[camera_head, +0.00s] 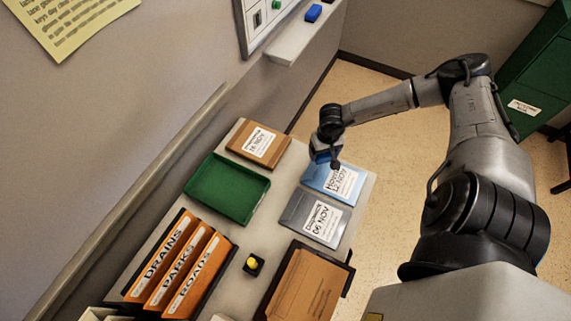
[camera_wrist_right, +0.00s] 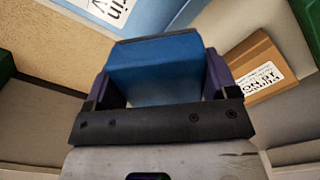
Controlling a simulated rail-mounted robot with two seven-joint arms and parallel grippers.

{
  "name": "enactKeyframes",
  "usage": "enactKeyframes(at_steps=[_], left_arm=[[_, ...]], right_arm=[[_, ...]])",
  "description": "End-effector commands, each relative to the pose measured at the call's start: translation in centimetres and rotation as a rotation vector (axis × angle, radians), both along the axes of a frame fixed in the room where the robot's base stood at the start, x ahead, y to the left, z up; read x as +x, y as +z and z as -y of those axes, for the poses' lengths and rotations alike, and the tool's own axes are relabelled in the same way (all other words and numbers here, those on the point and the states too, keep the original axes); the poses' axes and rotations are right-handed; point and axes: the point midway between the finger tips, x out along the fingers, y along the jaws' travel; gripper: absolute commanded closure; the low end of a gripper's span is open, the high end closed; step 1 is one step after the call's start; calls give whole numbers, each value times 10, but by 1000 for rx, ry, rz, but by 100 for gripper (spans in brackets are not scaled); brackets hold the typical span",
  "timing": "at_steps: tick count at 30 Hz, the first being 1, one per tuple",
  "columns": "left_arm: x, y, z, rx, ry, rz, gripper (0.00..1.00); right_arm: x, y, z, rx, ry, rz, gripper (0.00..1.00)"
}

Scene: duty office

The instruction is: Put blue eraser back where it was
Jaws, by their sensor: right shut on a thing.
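My right gripper (camera_head: 327,155) is shut on a blue eraser, a blue block with a dark strip along its far edge. The eraser (camera_wrist_right: 155,72) shows between the two fingers in the right wrist view. In the head view the gripper hangs above the far end of the table, at the upper edge of a light blue folder (camera_head: 347,183); the wrist mostly hides the eraser there. My left gripper is not in view.
A green cabinet (camera_head: 535,70) stands at the right.

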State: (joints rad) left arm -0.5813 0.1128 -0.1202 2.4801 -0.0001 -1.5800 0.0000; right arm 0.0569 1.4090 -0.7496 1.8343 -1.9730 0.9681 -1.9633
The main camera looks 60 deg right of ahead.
Motion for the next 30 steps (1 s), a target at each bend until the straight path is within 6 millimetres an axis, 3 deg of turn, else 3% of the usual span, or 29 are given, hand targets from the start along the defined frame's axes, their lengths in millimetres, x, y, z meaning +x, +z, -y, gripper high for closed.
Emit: enactKeyframes(at_steps=[5, 19, 24, 30], left_arm=[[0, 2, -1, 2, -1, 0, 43], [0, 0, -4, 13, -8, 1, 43], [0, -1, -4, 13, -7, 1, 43], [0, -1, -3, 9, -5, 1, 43]], right_arm=[[-1, -4, 6, 3, -4, 1, 43], [74, -55, -36, 5, -4, 2, 43], [89, -66, -44, 3, -4, 0, 43], [93, -72, -47, 1, -3, -1, 43]])
